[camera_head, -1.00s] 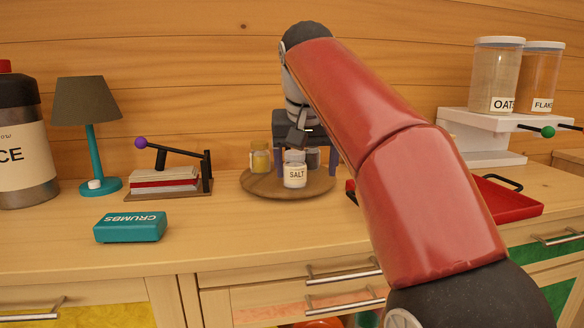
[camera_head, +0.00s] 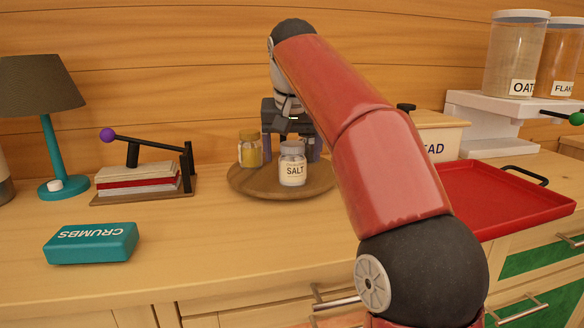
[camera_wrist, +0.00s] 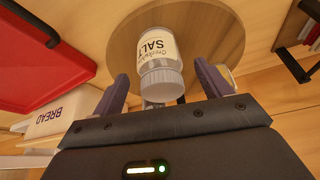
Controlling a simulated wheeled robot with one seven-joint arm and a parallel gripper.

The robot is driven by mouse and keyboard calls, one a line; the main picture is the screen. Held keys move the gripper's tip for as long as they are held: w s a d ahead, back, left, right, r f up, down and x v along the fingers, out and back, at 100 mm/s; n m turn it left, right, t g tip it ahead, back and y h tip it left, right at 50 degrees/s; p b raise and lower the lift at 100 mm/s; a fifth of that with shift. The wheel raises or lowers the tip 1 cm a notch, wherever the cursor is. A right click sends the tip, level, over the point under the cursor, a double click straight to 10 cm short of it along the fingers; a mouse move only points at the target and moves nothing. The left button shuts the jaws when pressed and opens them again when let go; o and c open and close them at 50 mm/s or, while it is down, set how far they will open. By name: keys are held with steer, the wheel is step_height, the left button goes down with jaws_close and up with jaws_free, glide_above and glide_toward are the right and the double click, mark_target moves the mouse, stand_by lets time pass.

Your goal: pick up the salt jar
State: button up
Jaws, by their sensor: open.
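The salt jar (camera_head: 292,166), clear with a grey lid and a cream label, stands upright on a round wooden tray (camera_head: 248,186). My gripper (camera_head: 291,150) is open and empty, close behind and above the jar in the head view. In the wrist view the salt jar (camera_wrist: 160,55) shows lid-first, ahead of and between the two spread purple-grey fingers of my gripper (camera_wrist: 164,88). I see no contact between fingers and jar. The rest of the jar's far side is hidden.
A yellow jar (camera_head: 250,149) stands left of the salt jar on the tray. A bread box (camera_head: 437,132) and red tray (camera_head: 505,195) lie to the right.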

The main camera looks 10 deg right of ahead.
mark_target(292, 159)
steer(key=x, duration=0.3)
steer(key=shift+w+f+b, duration=0.15)
steer(key=shift+b, duration=0.2)
steer(key=c, duration=1.3)
